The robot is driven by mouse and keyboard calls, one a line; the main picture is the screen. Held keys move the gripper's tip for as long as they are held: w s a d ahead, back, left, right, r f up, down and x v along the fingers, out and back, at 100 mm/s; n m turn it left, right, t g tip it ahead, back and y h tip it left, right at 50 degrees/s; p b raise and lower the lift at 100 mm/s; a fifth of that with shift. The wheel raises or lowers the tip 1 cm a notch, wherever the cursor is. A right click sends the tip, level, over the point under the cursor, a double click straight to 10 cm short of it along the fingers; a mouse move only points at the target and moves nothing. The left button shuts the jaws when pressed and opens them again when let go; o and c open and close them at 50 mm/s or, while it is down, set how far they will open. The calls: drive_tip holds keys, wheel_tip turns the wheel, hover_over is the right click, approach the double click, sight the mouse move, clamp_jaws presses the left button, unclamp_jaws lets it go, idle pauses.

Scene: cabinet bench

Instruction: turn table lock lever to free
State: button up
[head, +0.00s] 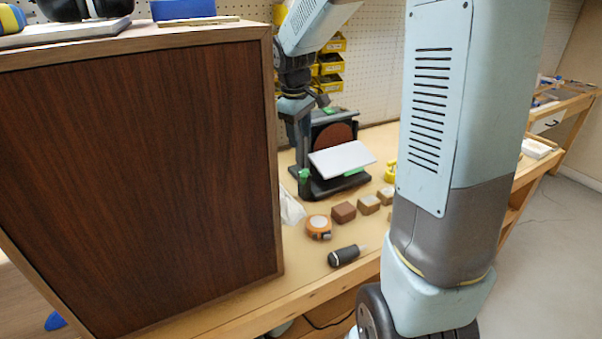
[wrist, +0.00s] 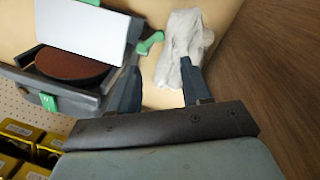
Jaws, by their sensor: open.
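The disc sander (head: 333,132) stands on the bench with a reddish-brown disc and a pale, tilted work table (head: 342,159). The wrist view shows the disc (wrist: 72,66) and the table (wrist: 82,28) from above. A green lever (head: 304,177) sits at the sander's left side; in the wrist view the lever (wrist: 150,42) lies beside the table. I take it as the table lock lever. My gripper (wrist: 158,64) is open and empty, its fingertips apart on either side of a spot just short of the lever. In the head view my gripper is partly hidden against the sander.
A white cloth (wrist: 182,42) lies beside the lever, close to one finger. A large wooden cabinet (head: 140,180) stands left of the sander. A tape measure (head: 319,227), several small blocks (head: 343,212) and a black-handled tool (head: 345,256) lie in front. Yellow bins (wrist: 22,140) are behind.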

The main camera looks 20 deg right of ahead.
sight(303, 175)
drive_tip(key=f, duration=0.4)
drive_tip(key=w+d+f, duration=0.1)
drive_tip(key=f, duration=0.9)
drive_tip(key=shift+w+d, duration=0.25)
drive_tip(key=shift+w, duration=0.1)
drive_tip(key=shift+c, duration=0.5)
clamp_jaws()
